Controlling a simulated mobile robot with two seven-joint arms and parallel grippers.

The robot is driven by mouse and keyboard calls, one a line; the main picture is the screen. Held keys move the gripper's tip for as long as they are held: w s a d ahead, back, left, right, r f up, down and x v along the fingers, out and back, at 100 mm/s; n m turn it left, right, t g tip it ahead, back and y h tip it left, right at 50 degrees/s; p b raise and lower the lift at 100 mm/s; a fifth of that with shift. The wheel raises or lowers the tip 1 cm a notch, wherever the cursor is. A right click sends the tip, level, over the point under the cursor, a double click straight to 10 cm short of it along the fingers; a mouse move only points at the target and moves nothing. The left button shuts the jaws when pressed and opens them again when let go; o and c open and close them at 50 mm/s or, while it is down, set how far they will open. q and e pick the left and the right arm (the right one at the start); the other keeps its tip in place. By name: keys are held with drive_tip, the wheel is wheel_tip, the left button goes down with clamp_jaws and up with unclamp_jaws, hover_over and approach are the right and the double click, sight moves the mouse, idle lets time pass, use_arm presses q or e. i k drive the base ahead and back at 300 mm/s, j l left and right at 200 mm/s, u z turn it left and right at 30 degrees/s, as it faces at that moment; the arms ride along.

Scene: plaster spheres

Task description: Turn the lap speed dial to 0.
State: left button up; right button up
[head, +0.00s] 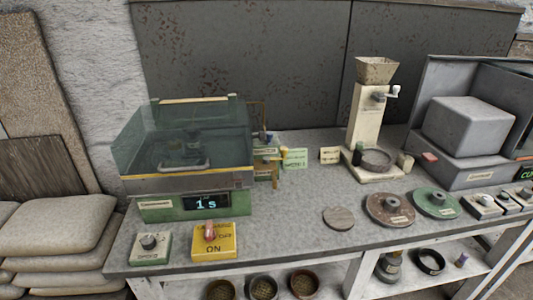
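A small green box with a dark round dial (149,242) on top stands at the front left of the bench. The writing on its front label is too small to read surely, so I cannot tell whether it is the lap speed dial or where it points. Neither of my grippers is in view.
A glass-hooded machine (185,180) with a lit "1s" display stands behind the green box. A yellow switch box (214,242) marked ON with a red lever is beside it. Brown (389,210) and green (435,203) discs lie right. The bench's front middle (285,232) is clear.

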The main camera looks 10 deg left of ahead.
sight(148, 242)
drive_tip(key=u, duration=1.15)
